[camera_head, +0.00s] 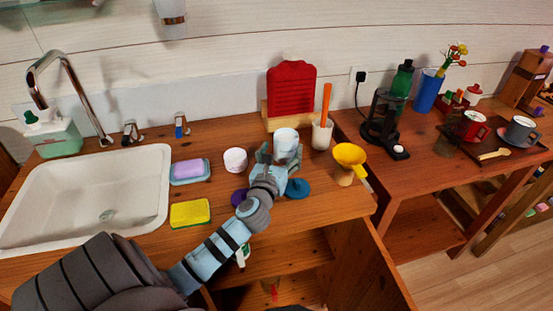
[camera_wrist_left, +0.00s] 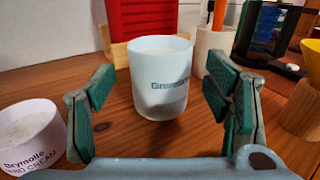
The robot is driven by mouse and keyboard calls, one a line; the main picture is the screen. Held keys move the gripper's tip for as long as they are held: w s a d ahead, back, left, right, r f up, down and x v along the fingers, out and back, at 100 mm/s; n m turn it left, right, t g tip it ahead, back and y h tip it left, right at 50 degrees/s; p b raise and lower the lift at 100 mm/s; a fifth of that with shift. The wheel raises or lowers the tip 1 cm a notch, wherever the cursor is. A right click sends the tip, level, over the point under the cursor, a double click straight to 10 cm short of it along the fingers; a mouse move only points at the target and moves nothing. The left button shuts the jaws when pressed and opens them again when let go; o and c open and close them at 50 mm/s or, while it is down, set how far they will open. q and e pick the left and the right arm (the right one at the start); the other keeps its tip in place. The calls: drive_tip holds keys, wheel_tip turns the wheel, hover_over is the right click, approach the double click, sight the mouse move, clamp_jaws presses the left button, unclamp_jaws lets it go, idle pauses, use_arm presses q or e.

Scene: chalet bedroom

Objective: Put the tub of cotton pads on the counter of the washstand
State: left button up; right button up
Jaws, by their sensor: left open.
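A pale, whitish tub with a printed label (camera_head: 286,138), apparently the tub of cotton pads, is on the wooden washstand counter (camera_head: 215,225), in front of the red board. My left gripper (camera_head: 279,157) is open, with its fingers around the near part of the tub. In the left wrist view the tub (camera_wrist_left: 160,62) is between and beyond the green-padded fingers (camera_wrist_left: 160,88), with gaps on both sides. Its base seems to be at the counter; exact contact is unclear. My right gripper is not in view.
A hand cream tub (camera_head: 235,160) stands left of the gripper. A white cup with an orange-handled tool (camera_head: 322,134) and a yellow funnel on a wooden stand (camera_head: 349,156) are to the right. A soap dish (camera_head: 190,171), yellow sponge (camera_head: 190,213) and sink (camera_head: 90,195) are left.

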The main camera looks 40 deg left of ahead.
use_arm(q)
drive_tip(key=v, duration=0.6)
drive_tip(key=shift+s+d+r+p, duration=0.1)
drive_tip(key=shift+s+d+p, duration=0.05)
drive_tip(key=shift+s+p, duration=0.15)
